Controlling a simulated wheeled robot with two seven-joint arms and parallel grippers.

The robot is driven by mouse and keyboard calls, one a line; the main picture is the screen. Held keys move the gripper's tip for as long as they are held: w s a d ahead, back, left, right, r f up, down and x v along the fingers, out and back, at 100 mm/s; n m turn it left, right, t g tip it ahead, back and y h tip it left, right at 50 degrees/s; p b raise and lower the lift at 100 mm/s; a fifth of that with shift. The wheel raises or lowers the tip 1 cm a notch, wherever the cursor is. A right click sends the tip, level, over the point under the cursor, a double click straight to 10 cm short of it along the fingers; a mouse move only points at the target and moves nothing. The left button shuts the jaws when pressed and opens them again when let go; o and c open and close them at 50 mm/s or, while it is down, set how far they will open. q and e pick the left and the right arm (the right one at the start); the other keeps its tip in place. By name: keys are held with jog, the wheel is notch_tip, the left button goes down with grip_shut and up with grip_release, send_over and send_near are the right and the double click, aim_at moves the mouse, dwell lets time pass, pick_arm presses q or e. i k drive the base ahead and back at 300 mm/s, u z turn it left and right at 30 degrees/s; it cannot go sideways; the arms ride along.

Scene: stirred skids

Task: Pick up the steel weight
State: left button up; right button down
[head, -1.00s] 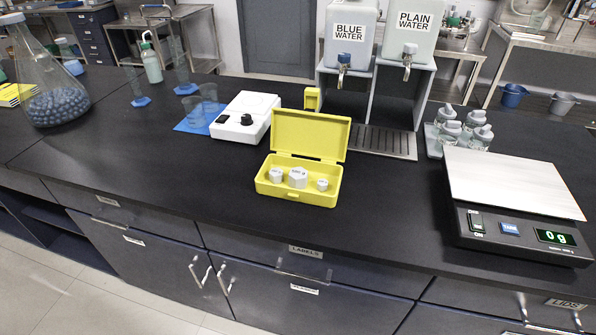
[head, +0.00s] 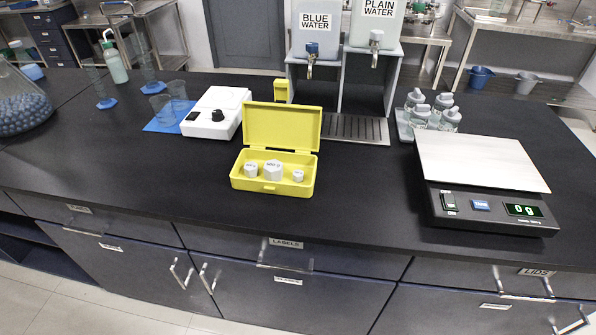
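The largest weight (head: 273,170) is in the centre. A medium weight (head: 250,171) is at its left and the smallest weight (head: 298,176) at its right. The markings on them are too small to read, so I cannot tell which one the task names. The case's yellow lid (head: 283,128) stands upright at the back. Neither of my grippers shows in the head view.
A scale (head: 485,185) reading 0 g stands at the right. A white stirrer (head: 216,113) is left of the case. Water tanks (head: 318,25) on a stand are behind, with capped bottles (head: 419,116) beside them. A large flask (head: 22,105) is far left. The front bench strip is clear.

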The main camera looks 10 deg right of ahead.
aim_at(273, 169)
jog(key=z, duration=2.8)
jog(key=k, duration=0.85)
jog(key=u, duration=1.25)
